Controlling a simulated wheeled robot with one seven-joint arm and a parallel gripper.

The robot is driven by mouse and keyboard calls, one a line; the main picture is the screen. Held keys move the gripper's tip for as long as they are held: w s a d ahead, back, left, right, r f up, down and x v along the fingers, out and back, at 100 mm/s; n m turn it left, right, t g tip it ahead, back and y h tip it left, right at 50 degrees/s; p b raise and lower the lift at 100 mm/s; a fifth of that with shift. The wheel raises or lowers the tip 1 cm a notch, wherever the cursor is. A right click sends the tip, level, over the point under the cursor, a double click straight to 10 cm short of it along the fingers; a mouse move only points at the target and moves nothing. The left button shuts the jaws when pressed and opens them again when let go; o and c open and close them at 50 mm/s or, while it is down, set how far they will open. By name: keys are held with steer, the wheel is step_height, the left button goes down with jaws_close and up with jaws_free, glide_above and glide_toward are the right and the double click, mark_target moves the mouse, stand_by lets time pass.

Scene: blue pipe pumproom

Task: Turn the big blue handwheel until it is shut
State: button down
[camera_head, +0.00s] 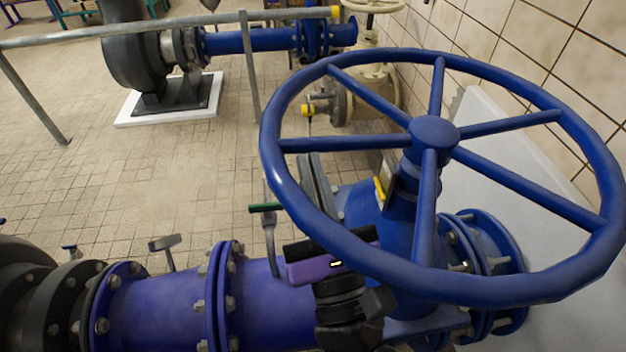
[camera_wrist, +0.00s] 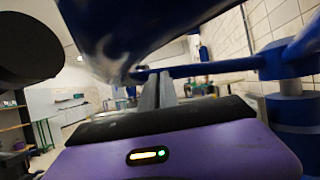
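The big blue handwheel (camera_head: 450,287) fills the right of the head view, on top of a blue valve (camera_head: 362,215). Several spokes run from its hub (camera_head: 433,134) to the rim. My purple and black gripper (camera_head: 316,180) is at the rim's near left side, its body just outside and below the rim. Its grey fingers reach under the rim towards the inside of the wheel. In the wrist view the fingers (camera_wrist: 157,92) are close together with nothing seen between them. The blurred rim (camera_wrist: 150,30) passes above them and a spoke (camera_wrist: 210,68) lies beyond. I cannot tell whether they touch the wheel.
A blue pipe (camera_head: 160,312) with bolted flanges runs left from the valve. A small green-handled lever (camera_head: 266,210) stands close left of my gripper. A tiled wall (camera_head: 530,40) is close behind the wheel. A grey railing (camera_head: 150,27) crosses the back; the tiled floor (camera_head: 130,180) at left is open.

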steer(key=shift+w+a+f+m+h+b, duration=0.1)
steer(key=shift+w+a+m+h+b, duration=0.15)
steer(key=shift+w+m+h+b, duration=0.6)
steer(key=shift+w+n+h+b, duration=0.15)
steer(key=shift+n+h+b, duration=0.1)
steer(key=shift+h+b, duration=0.15)
steer(key=a+b+v, duration=0.1)
steer(key=b+v, duration=0.7)
steer(key=v, duration=0.6)
steer(key=shift+a+f+b, duration=0.15)
steer(key=shift+a+b, duration=0.2)
steer(key=shift+b, duration=0.05)
